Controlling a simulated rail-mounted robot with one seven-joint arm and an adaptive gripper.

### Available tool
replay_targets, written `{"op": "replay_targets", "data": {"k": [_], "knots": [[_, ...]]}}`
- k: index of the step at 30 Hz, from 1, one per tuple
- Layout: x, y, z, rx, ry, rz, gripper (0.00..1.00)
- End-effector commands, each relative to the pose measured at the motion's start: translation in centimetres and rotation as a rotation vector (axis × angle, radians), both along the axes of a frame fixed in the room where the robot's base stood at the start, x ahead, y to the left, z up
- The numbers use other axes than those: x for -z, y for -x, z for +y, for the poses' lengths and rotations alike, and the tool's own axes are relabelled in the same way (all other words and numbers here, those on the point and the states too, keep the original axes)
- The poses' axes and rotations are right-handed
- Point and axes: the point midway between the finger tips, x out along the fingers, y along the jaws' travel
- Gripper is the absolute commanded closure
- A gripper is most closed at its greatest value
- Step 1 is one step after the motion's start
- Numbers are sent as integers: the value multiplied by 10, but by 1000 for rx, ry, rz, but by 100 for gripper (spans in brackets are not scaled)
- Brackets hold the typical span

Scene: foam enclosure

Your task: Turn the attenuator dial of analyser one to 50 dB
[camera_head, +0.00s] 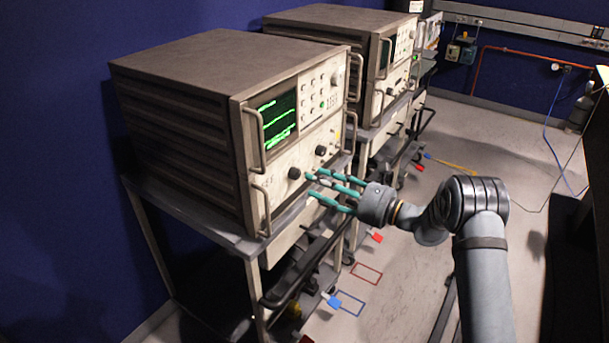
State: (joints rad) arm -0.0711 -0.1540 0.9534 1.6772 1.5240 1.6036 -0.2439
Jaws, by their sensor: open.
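The nearest analyser (185,80) is a brown-cased instrument with a pale front panel and a lit green screen (279,117). No label naming it analyser one is readable. Its lower panel carries a black dial (294,173) at the left and another black dial (320,150) further right. Which one is the attenuator dial, and its setting, are too small to read. My gripper (311,184) is open, with teal fingers pointing left at the lower panel. The fingertips are just right of and slightly below the left dial. Whether they touch the panel cannot be told.
A second analyser (317,20) stands behind on its own cart. The nearest analyser rests on a grey cart (190,208) with rails below. Metal handles (260,210) project from its front panel. Floor (430,270) beside my arm is mostly clear, with a blue cable (553,130) at right.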

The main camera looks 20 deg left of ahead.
Motion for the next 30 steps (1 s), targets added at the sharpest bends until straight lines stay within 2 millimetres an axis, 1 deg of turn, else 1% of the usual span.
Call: {"op": "replay_targets", "data": {"k": [1, 4, 10, 14, 20, 30], "knots": [[-1, -2, 11, -4, 1, -2, 55], [-1, -6, 26, -3, 1, -2, 55], [0, -11, 45, -2, 2, -1, 55], [1, -13, 49, -1, 2, 2, 55], [1, -13, 49, -1, 2, 2, 55], [1, -13, 48, -1, 2, 1, 74]]}}
